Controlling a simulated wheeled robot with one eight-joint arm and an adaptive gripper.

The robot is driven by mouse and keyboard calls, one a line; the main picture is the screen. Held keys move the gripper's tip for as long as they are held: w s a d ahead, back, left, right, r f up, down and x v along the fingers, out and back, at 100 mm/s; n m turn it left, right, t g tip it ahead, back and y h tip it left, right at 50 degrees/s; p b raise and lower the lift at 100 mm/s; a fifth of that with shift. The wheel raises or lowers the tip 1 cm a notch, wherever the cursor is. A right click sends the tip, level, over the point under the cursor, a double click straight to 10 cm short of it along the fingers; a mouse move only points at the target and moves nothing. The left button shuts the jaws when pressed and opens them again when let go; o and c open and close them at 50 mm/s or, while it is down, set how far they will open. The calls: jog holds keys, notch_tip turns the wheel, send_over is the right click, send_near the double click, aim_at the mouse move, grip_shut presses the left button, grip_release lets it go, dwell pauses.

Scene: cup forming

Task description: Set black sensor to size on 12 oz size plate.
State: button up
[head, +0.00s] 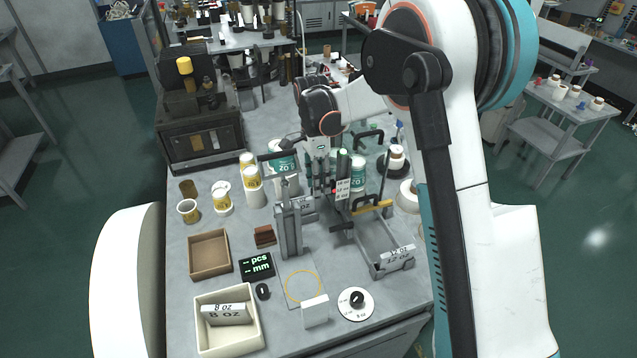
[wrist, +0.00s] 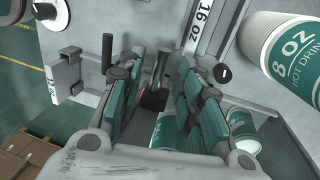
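In the head view my gripper (head: 318,180) points down over the middle of the bench, beside a small white size plate (head: 343,189) with several size lines and a red spot at its left edge. In the wrist view my gripper (wrist: 156,100) is open, its teal-padded fingers apart. A dark upright piece on a black block (wrist: 153,99), possibly the black sensor, shows beyond and between the fingers; contact cannot be told. A 12 oz label (head: 397,253) is on a metal tray at the right; the wrist view shows a 12 oz label (wrist: 51,86) too.
Metal guides with black handles (head: 372,204) crowd the area around my gripper. Cups (head: 253,187) stand to the left, and a large 8 oz cup (wrist: 292,60) is close on the right. A black display (head: 257,266) and a cream bin (head: 228,340) are in front.

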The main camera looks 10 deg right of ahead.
notch_tip(320, 180, up, 11)
jog(key=w, duration=0.2)
jog(key=shift+a, duration=0.25)
jog(key=s+d+r+n+t+b, duration=0.1)
jog(key=s+d+n+t+b, duration=0.1)
jog(key=s+d+n+b, duration=0.35)
jog(key=s+d+r+n+t+b, duration=0.1)
jog(key=s+d+n+t+b, duration=0.15)
jog(key=s, duration=0.65)
jog(key=s+d+f+n+t+b, duration=0.1)
jog(key=s+f+n+t+b, duration=0.1)
jog(key=s, duration=0.6)
jog(key=s+d+f+n+t+b, duration=0.2)
jog(key=s+f+n+b, duration=0.3)
jog(key=s+f, duration=0.3)
jog(key=shift+d+f+n+t, duration=0.2)
jog(key=shift+f+n+t, duration=0.25)
jog(key=shift+f, duration=0.35)
